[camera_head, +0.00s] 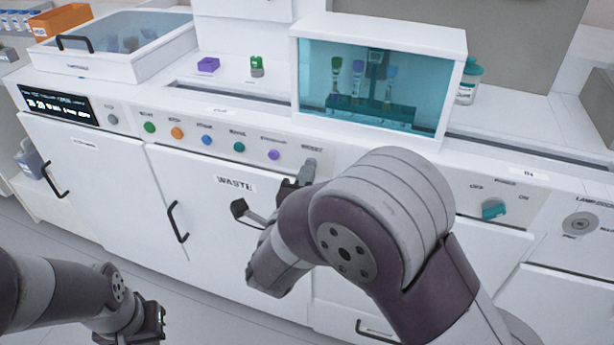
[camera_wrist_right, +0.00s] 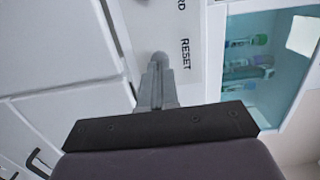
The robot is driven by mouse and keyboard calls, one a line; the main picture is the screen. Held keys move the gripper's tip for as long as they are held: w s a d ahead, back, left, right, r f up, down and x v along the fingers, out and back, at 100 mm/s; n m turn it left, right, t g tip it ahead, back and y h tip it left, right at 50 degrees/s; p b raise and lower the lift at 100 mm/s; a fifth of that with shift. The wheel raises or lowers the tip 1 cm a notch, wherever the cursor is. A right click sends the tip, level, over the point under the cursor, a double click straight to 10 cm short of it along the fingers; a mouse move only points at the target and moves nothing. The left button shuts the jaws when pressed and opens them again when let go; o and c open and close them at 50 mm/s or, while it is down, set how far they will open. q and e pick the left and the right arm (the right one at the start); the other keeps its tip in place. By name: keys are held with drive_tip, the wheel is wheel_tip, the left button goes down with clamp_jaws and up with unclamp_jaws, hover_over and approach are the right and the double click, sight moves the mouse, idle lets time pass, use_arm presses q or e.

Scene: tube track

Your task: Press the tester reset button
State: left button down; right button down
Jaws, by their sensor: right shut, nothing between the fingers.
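The reset button (camera_wrist_right: 160,58) is a grey round knob beside the printed RESET label (camera_wrist_right: 185,53) in the right wrist view. My right gripper (camera_wrist_right: 157,77) is shut and empty, its fingertips at the button and covering most of it. I cannot tell whether they touch or whether the button is pushed in. In the head view my right gripper (camera_head: 308,170) is at the right end of the button row, below the RESET label (camera_head: 312,147), and hides the button. My left gripper (camera_head: 148,325) is low at the bottom left, away from the panel; its fingers are unclear.
Green (camera_head: 150,127), orange (camera_head: 177,133), blue (camera_head: 207,139), teal (camera_head: 239,147) and purple (camera_head: 273,155) buttons line the panel to the left. A teal-windowed cabinet (camera_head: 378,32) with tubes stands above. A waste door (camera_head: 215,215) with a handle is below.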

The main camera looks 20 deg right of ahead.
drive_tip(key=shift+w+d, duration=0.3)
drive_tip(key=shift+w, duration=0.25)
